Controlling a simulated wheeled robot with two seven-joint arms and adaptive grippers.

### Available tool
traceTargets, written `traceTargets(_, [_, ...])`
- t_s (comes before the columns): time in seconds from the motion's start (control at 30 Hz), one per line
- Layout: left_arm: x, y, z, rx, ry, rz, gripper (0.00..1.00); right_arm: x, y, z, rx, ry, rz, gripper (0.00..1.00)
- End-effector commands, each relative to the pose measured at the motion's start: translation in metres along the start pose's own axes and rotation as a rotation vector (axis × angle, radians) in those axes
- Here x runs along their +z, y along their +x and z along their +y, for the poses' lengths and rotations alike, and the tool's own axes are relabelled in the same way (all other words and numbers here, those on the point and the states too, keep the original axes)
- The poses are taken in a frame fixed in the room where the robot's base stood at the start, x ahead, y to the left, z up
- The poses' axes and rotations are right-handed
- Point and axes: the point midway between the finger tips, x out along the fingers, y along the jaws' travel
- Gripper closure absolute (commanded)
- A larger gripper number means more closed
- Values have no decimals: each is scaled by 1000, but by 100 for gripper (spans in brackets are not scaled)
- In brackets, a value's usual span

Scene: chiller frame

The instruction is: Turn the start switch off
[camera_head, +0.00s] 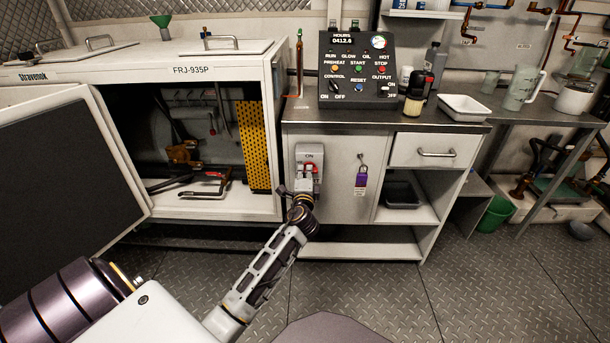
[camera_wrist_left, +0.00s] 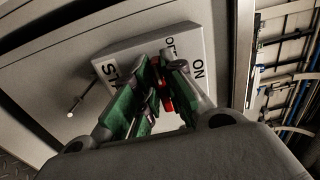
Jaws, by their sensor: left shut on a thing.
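The start switch (camera_head: 309,156) is a small pale box on the front of the grey cabinet, with an ON label at its top and a red part below. In the left wrist view the switch box (camera_wrist_left: 122,58) shows tilted, with partly covered lettering including ON and ST. My left gripper (camera_head: 307,184) is at the lower part of the switch. In the wrist view its green-padded fingers (camera_wrist_left: 158,72) are closed on the red switch lever (camera_wrist_left: 167,101). The fingers hide most of the lever, so I cannot tell its exact position. My right gripper is not in view.
A control panel (camera_head: 358,72) stands on the cabinet top. To the left is an open chiller cabinet (camera_head: 275,120), its door (camera_head: 125,165) swung out near my left arm.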

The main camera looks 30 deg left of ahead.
Motion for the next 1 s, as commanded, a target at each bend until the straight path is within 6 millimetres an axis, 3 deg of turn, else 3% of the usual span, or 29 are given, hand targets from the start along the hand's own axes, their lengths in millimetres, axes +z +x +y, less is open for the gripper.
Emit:
traceTargets(0.27, [1, 0, 2, 4, -3, -2, 100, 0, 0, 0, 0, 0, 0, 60])
traceTargets(0.3, [0, 0, 2, 4, -3, -2, 86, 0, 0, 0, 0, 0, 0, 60])
traceTargets(0.47, [0, 0, 1, 3, -2, -1, 67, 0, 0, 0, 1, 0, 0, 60])
traceTargets(1.0, [0, -6, 1, 2, -1, 0, 67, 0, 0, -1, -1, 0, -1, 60])
